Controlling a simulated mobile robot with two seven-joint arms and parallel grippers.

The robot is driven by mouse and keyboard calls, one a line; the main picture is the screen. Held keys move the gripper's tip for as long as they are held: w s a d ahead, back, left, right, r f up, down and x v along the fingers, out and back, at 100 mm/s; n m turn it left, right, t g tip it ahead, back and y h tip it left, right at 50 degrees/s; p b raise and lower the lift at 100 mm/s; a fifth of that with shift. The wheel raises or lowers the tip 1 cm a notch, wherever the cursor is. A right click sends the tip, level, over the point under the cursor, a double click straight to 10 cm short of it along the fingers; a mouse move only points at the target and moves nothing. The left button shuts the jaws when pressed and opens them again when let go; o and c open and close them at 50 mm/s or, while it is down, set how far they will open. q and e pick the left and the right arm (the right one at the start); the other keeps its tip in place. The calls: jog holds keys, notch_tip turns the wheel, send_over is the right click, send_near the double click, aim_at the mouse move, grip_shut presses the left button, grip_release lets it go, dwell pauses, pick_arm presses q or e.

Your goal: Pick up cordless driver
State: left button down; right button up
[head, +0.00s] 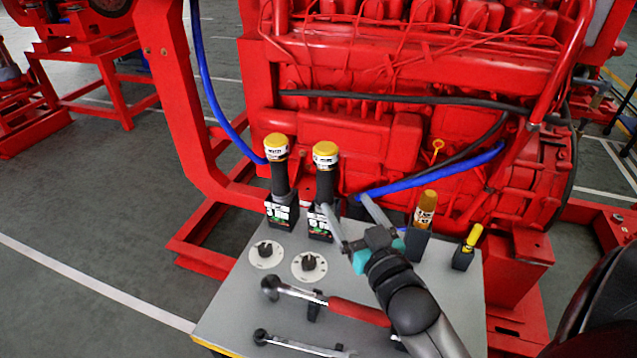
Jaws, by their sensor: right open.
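Two upright black tools with yellow-and-white tops and boxy black bases with white labels stand side by side on the grey table (235,310). They look like cordless drivers: a left one (280,180) and a right one (325,182). I cannot tell which one the task means. My right gripper (344,205) is open, its two fingers spread and pointing away from me. Its left finger overlaps the lower part of the right driver; its other finger is to the right, with nothing visible gripped between them. Whether the finger touches the driver is unclear. My left gripper is not in view.
Two white dials with black knobs (266,254) (309,265), a red-handled ratchet (357,311) and a wrench (300,345) lie nearer. The red engine (400,150) rises behind the table.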

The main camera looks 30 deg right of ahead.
aim_at(330, 176)
jog(key=w, duration=0.3)
jog(key=w+d, duration=0.1)
jog(key=w, duration=0.2)
jog(key=w+d+b, duration=0.1)
jog(key=w, duration=0.2)
jog(key=shift+w+r, duration=0.15)
jog(key=shift+w, duration=0.65)
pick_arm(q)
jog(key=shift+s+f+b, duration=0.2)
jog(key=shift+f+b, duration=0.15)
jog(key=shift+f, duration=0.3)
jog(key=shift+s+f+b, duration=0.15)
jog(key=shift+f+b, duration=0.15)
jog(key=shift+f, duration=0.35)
pick_arm(e)
jog(key=shift+w+d, duration=0.2)
jog(key=shift+w, duration=0.95)
jog(key=shift+w+d, duration=0.2)
jog(key=shift+w, duration=0.95)
grip_shut()
